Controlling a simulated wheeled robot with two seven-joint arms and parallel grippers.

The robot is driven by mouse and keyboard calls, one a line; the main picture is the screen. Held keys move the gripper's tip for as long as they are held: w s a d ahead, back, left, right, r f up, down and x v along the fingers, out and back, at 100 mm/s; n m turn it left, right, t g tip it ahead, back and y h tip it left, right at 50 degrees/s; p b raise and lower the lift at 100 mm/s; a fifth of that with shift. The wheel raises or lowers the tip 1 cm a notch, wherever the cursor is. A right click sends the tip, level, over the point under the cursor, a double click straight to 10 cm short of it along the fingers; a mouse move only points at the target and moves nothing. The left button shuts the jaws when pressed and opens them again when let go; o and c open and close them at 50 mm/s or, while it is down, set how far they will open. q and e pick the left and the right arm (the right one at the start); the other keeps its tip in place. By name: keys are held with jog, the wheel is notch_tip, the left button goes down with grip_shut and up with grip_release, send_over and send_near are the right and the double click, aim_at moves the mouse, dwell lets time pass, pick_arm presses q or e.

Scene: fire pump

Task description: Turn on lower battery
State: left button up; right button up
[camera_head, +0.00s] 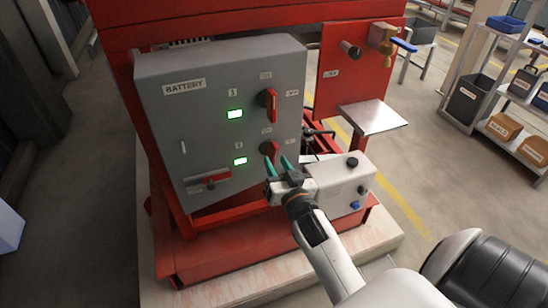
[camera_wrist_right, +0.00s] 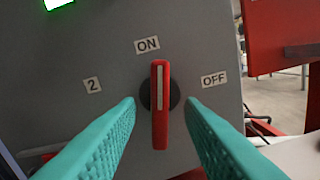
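The grey battery box (camera_head: 215,65) has an upper red rotary switch (camera_head: 271,99) and a lower red rotary switch (camera_head: 271,149). In the right wrist view the lower switch (camera_wrist_right: 160,105) has its red handle upright, in line with the ON label (camera_wrist_right: 147,46); the OFF label (camera_wrist_right: 213,79) is to its right. The lower display (camera_head: 239,161) is lit green. My right gripper (camera_head: 276,162) is open in front of the lower switch, with one teal finger on each side of the handle and visible gaps. My left gripper is out of view.
The upper display (camera_head: 235,114) is also lit green. A white box with knobs (camera_head: 345,182) stands right of my right gripper, close by. Shelves (camera_head: 520,95) stand at the far right.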

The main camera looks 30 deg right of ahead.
jog(key=shift+x, duration=1.35)
jog(key=shift+a, duration=0.1)
grip_shut()
jog(key=shift+r+n+p, duration=0.15)
jog(key=shift+n+p, duration=0.85)
jog(key=shift+n, duration=0.5)
